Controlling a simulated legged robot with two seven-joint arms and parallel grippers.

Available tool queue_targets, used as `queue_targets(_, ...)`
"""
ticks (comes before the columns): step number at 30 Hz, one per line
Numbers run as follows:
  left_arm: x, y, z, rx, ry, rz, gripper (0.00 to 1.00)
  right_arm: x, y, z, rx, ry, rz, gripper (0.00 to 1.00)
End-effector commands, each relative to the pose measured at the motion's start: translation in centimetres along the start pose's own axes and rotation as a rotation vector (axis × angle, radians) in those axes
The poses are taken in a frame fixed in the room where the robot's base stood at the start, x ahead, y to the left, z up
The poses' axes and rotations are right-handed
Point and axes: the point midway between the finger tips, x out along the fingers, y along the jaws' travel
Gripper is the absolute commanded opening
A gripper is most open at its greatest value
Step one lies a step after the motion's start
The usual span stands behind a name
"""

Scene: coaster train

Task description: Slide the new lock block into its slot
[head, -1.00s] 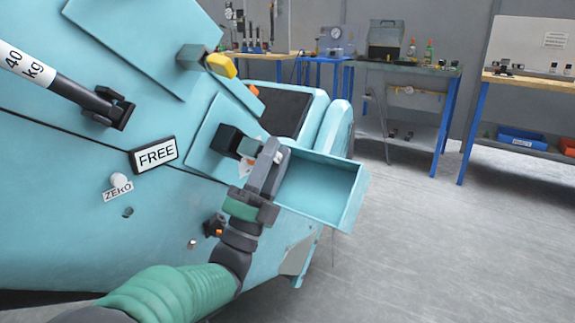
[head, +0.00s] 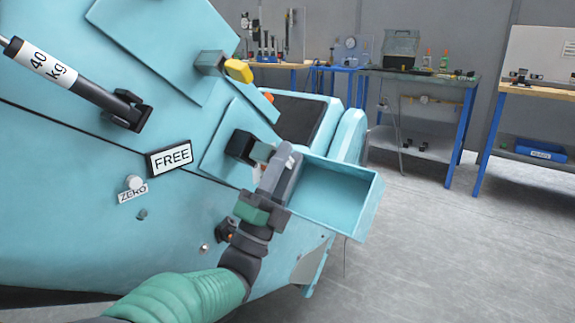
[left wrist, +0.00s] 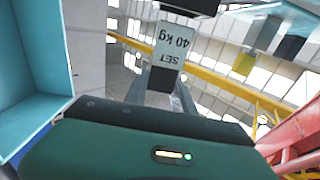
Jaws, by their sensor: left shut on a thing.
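My left gripper (head: 270,163) is shut on the lock block (head: 262,152), a grey-teal piece at the dark housing (head: 240,146) on the blue car's sloping side. In the left wrist view the block (left wrist: 172,46) carries an upside-down "SET 40 kg" label and has a dark end (left wrist: 162,79) between my fingers (left wrist: 160,95). Its far end meets the dark housing (left wrist: 190,5) at the top edge. I cannot tell how deep it sits in the slot. My right gripper is not in view.
An open blue tray (head: 335,198) sticks out right beside my left gripper. A yellow-tipped lever (head: 238,70) is above, and a "40 kg" cylinder (head: 75,83) and "FREE" sign (head: 170,158) are left. Workbenches (head: 420,75) stand behind. The floor at right is clear.

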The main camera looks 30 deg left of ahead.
Motion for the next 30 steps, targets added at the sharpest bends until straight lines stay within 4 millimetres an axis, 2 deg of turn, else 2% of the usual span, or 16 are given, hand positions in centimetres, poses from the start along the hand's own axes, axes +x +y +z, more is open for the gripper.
queue_targets(30, 0.05, -0.08, -0.02, 0.000, 0.001, -0.002, 0.00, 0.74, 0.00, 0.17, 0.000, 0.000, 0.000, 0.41)
